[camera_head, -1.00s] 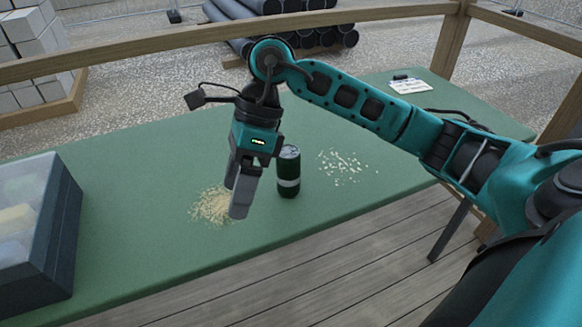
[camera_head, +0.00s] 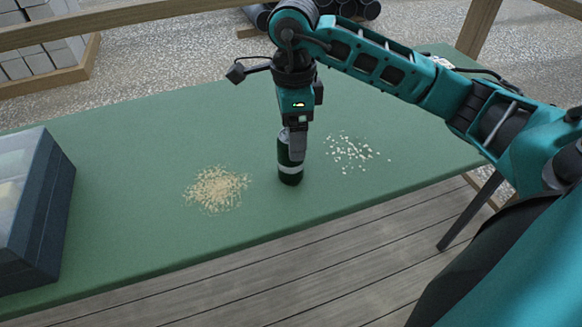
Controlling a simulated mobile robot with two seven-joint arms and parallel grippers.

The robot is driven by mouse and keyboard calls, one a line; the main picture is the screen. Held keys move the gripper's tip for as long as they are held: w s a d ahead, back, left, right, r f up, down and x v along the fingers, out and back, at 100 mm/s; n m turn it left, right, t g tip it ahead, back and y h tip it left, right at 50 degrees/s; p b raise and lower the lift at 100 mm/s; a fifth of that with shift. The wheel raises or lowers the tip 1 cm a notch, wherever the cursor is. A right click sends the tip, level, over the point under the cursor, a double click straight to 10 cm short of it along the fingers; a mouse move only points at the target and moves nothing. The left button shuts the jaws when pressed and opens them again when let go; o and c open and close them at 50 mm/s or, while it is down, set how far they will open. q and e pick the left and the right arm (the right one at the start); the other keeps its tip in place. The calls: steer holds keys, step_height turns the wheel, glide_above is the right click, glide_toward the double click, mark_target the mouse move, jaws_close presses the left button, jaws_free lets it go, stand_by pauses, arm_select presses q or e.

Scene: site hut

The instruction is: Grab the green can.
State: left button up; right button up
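The green can (camera_head: 289,170) stands upright on the green table, with a pale band around its lower part. My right gripper (camera_head: 297,142) points down over the can's upper part. One grey finger shows in front of the can's upper right side and covers part of it. The other finger is hidden, so I cannot tell whether the fingers press on the can. My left gripper is not in view.
The green table (camera_head: 130,170) has a pile of tan crumbs (camera_head: 217,189) left of the can and scattered pale bits (camera_head: 350,152) to its right. A dark box with a clear lid (camera_head: 50,215) stands at the left edge. The table's front edge lies close below the can.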

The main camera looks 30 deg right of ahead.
mark_target(291, 168)
steer(key=f, duration=0.5)
steer(key=shift+a+f, duration=0.2)
steer(key=shift+f, duration=0.2)
steer(key=c, duration=1.1)
steer(key=shift+r, duration=0.15)
